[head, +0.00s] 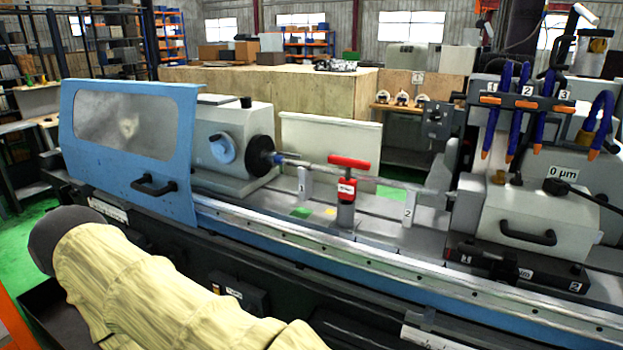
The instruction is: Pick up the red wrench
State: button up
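The red wrench (349,162) shows in the head view near the middle of the grinder. It looks like a T-shaped tool with a red crossbar on top and a small white label below. It stands upright on a short red-and-grey post (345,213) on the machine bed, close to a thin horizontal shaft (385,180). My arm, in a pale yellow sleeve, crosses the lower left of the view, in front of the machine. My gripper is not in view, so its state and its distance from the wrench do not show.
A blue guard door (128,190) with a window stands at the left of the machine. White supports marked 3 (304,184) and 2 (409,209) flank the wrench. A grey block with a black handle (525,215) and blue hoses (522,110) are at the right.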

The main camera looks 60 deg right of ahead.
aim_at(347, 187)
jog(key=i, duration=1.15)
jog(key=z, duration=2.5)
